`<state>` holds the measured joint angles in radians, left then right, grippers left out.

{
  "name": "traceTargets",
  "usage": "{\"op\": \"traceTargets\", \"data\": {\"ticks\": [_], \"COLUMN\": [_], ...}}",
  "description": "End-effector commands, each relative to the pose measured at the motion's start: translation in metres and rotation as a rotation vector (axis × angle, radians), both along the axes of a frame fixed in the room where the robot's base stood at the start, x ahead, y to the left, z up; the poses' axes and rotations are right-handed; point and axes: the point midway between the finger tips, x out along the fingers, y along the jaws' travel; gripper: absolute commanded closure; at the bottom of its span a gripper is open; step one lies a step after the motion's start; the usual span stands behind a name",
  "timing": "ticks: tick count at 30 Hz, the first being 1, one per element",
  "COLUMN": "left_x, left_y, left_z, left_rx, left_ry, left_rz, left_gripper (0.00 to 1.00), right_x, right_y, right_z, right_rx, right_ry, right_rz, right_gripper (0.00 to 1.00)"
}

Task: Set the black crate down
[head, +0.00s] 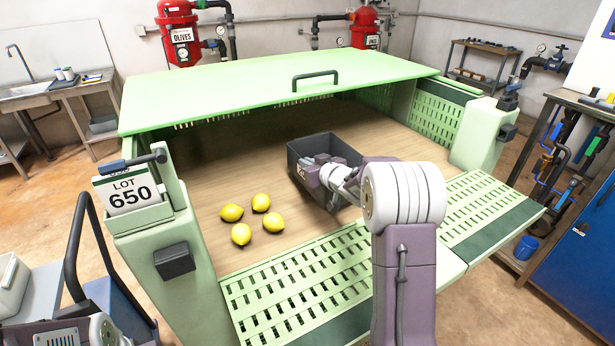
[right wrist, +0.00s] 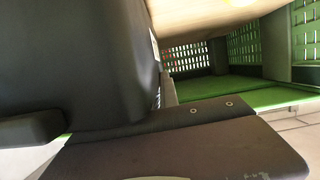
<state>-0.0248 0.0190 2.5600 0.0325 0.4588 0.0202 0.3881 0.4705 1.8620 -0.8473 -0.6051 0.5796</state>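The black crate (head: 333,148) is an open-topped dark box over the wooden floor of the green bin, right of the lemons. My right gripper (head: 308,170) is at the crate's near left side in the head view and seems shut on its wall. In the right wrist view, the crate's dark wall (right wrist: 105,60) fills the left, and a gripper finger (right wrist: 190,150) lies close against it. I cannot tell whether the crate's underside touches the wood. Only part of my left arm shows at the bottom left corner; its fingers are out of frame.
Several lemons (head: 241,234) lie on the wood (head: 290,225) at left. A raised green lid (head: 260,90) covers the back. Slatted green panels (head: 290,290) line the front. A LOT 650 sign (head: 130,192) stands on the left post. Bare wood lies between the lemons and crate.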

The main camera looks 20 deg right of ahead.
Motion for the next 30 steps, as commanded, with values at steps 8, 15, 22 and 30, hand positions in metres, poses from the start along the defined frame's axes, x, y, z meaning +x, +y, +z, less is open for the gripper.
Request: {"op": "traceTargets", "data": {"ticks": [8, 15, 22, 30], "left_x": [0.000, 0.000, 0.000, 0.000], "left_y": [0.000, 0.000, 0.000, 0.000], "left_z": [-0.014, -0.015, -0.018, -0.017], "left_rx": [0.000, 0.000, 0.000, 0.000], "left_ry": [0.000, 0.000, 0.000, 0.000], "left_rz": [0.000, 0.000, 0.000, 0.000], "left_gripper": [0.64, 0.64, 0.64, 0.64], "right_x": [0.000, 0.000, 0.000, 0.000], "right_y": [0.000, 0.000, 0.000, 0.000], "right_z": [-0.030, -0.038, -0.043, -0.043], "right_rx": [0.001, -0.001, 0.000, 0.000], "right_ry": [0.000, -0.004, 0.000, 0.000], "right_rz": [0.000, -0.001, 0.000, 0.000], "right_gripper": [1.00, 1.00, 0.90, 0.74]}}
